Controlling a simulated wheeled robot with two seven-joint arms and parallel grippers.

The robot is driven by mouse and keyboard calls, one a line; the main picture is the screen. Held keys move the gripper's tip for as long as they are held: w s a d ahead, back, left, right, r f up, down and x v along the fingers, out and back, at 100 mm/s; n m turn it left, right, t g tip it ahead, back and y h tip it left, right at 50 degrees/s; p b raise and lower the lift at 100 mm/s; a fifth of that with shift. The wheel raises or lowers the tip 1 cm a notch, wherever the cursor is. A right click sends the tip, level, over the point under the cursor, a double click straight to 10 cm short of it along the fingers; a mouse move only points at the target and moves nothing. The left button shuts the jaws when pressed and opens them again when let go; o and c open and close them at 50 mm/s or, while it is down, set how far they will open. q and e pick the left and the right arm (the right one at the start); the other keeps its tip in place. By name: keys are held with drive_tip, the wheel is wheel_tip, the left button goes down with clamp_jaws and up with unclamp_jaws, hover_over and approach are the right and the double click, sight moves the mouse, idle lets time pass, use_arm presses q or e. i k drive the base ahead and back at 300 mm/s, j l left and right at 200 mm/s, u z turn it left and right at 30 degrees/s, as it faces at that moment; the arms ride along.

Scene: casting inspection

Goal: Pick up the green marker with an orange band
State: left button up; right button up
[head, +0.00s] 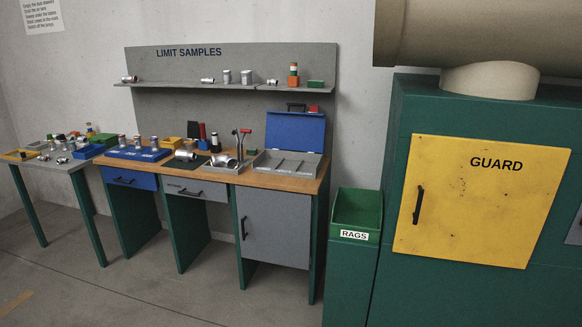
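I cannot make out a green marker with an orange band for certain. An upright orange object with green near its top (293,75) stands on the shelf of the limit samples board; it is too small to tell what it is. Small coloured items stand on the side table (62,177) at the left, among them an upright one with orange (90,129), also too small to identify. Neither of my grippers is in view.
A green rags bin (357,214) and green machine with yellow guard door (480,200) stand right. The front floor is clear.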

sight(293, 65)
drive_tip(key=i, duration=1.5)
